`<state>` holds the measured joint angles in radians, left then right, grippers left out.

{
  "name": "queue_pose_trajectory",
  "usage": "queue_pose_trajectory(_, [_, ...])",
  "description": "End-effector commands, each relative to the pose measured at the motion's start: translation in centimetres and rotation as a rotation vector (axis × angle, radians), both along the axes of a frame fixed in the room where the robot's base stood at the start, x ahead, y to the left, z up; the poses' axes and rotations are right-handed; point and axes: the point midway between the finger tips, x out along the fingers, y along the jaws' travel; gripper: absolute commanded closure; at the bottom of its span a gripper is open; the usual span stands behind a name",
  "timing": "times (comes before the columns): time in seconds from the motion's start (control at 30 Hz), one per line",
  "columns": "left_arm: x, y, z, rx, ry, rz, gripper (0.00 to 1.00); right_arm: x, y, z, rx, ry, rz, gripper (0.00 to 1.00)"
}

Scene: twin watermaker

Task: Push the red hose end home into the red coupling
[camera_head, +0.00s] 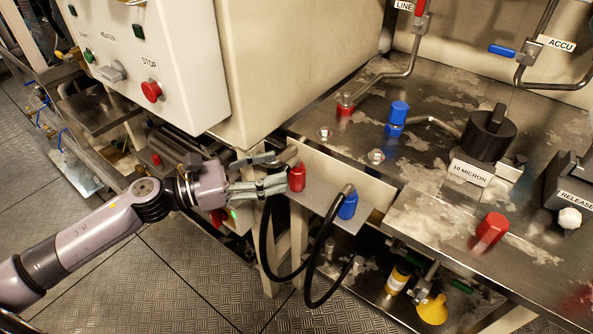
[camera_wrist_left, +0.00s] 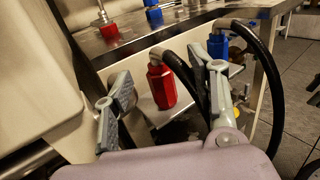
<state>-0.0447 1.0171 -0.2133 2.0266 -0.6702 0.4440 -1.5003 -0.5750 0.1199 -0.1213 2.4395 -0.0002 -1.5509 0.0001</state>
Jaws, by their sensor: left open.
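The red hose end (camera_head: 297,178) stands upright on the pale shelf plate at the bench front, a black hose running from its top. In the left wrist view the red hose end (camera_wrist_left: 161,85) sits between the open fingers of my left gripper (camera_wrist_left: 161,76). In the head view my left gripper (camera_head: 279,169) reaches it from the left; whether a finger touches it, I cannot tell. A red coupling (camera_head: 345,106) sits on the steel bench top behind, also in the left wrist view (camera_wrist_left: 108,31). My right gripper is not in view.
The blue hose end (camera_head: 348,206) stands right of the red one, with black hose loops hanging below. A blue fitting (camera_head: 398,113) and a black filter housing (camera_head: 488,136) stand on the bench. A red cylinder (camera_head: 490,230) is at front right. The control box (camera_head: 150,55) overhangs at left.

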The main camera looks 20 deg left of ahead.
Motion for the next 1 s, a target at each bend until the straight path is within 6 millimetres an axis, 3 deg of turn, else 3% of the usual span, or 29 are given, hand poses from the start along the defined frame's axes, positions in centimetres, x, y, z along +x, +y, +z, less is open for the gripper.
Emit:
queue_pose_trajectory(0.43, [2.2, -2.1, 0.3, -0.001, -0.003, 0.0, 0.47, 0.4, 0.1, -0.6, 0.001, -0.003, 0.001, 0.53])
queue_pose_trajectory(0.7, [4.0, -4.3, 0.2, 0.0, -0.003, 0.001, 0.47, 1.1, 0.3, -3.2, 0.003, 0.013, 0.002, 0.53])
queue_pose_trajectory(1.0, [4.1, -4.6, 0.0, 0.001, -0.001, 0.001, 0.47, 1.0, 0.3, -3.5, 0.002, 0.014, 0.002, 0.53])
